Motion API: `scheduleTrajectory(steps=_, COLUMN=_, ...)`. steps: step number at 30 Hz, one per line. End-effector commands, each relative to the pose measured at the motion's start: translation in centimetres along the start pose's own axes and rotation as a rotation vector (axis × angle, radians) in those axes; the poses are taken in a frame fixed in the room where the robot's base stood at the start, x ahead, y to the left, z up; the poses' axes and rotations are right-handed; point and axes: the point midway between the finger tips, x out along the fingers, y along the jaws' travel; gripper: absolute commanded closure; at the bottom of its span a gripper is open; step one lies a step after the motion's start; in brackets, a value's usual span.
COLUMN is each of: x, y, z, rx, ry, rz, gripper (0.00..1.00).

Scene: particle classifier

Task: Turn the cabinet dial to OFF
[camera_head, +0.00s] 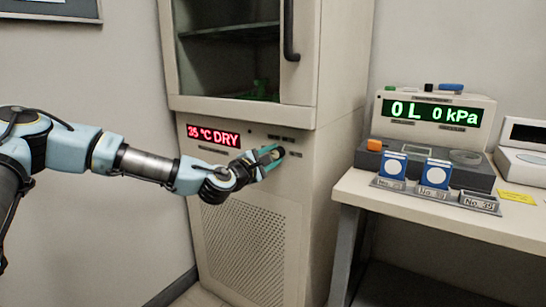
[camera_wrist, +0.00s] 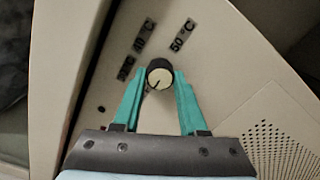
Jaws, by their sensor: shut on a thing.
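The cabinet dial (camera_wrist: 160,74) is a small round knob with a black rim and a cream face, on the cabinet's beige panel. A dark line on its face runs toward the lower left in the wrist view. Labels around it include one ending in "0 C" (camera_wrist: 144,35) and "50 C" (camera_wrist: 183,36); I cannot read an OFF mark. My gripper (camera_wrist: 158,80) has its teal fingertips on both sides of the dial, shut on it. In the head view my gripper (camera_head: 276,155) is at the panel and covers part of the dial.
The cabinet's red display (camera_head: 213,136) appears to read "35 °C DRY". Above is a glass door with a dark handle (camera_head: 290,32); below is a perforated panel (camera_head: 245,235). A table (camera_head: 365,190) with instruments stands to the right, apart from my arm.

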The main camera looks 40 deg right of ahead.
Motion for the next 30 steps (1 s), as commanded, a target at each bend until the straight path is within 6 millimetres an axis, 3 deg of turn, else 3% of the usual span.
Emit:
scheduleTrajectory(steps=14, x=-0.03, y=-0.09, z=-0.09, rx=-0.018, ry=0.002, rz=-0.002, gripper=1.0)
scheduleTrajectory(steps=15, x=-0.03, y=-0.1, z=-0.09, rx=-0.018, ry=0.002, rz=-0.002, gripper=0.57)
scheduleTrajectory(steps=23, x=-0.01, y=-0.06, z=-0.05, rx=-0.016, ry=0.001, rz=-0.001, gripper=0.28)
scheduleTrajectory(steps=30, x=-0.06, y=-0.03, z=-0.03, rx=-0.015, ry=0.001, rz=0.0, gripper=0.28)
